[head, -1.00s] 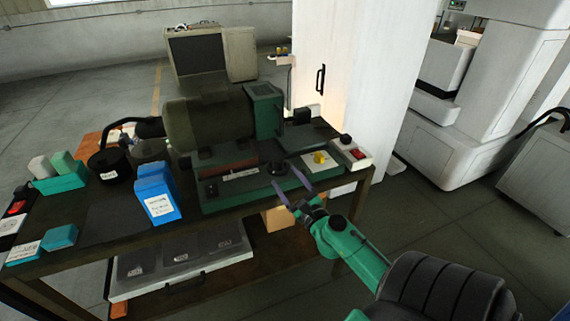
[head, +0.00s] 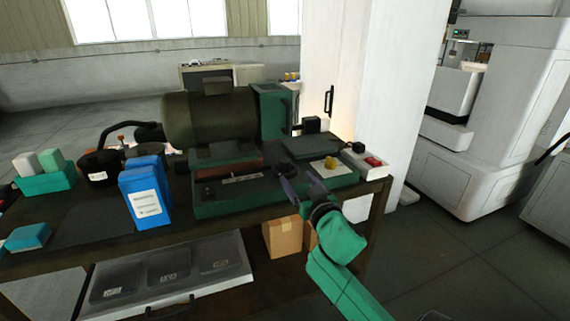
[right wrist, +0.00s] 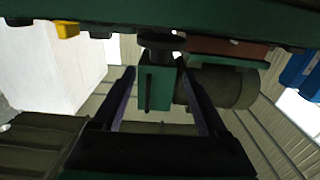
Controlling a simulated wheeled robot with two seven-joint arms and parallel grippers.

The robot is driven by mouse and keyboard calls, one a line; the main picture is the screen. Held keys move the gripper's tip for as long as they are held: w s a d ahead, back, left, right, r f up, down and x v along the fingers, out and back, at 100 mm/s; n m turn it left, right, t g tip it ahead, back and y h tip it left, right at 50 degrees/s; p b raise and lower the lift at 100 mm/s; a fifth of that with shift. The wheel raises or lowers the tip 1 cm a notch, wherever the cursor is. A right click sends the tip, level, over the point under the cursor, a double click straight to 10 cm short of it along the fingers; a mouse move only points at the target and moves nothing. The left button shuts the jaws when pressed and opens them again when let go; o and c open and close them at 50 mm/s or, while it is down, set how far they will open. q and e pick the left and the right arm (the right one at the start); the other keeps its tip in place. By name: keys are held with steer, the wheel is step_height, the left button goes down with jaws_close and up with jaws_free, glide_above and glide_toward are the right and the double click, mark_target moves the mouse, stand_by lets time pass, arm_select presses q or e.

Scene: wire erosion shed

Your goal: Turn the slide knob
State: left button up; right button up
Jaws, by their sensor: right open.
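In the right wrist view the jaws (right wrist: 157,70) are apart with nothing held. I cannot tell whether a finger touches the knob. My left gripper is not in view.
A yellow knob (head: 330,163) on a white plate and a red-button box (head: 368,162) sit to the right. A blue box (head: 146,193) stands left of the machine. A lower shelf holds a tray (head: 228,272) and a cardboard box (head: 283,237). Open floor lies right.

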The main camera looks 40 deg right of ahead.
mark_target(287, 165)
steer(key=p+x, duration=0.1)
steer(key=x, duration=0.9)
steer(key=shift+w+d, duration=0.1)
jaws_close()
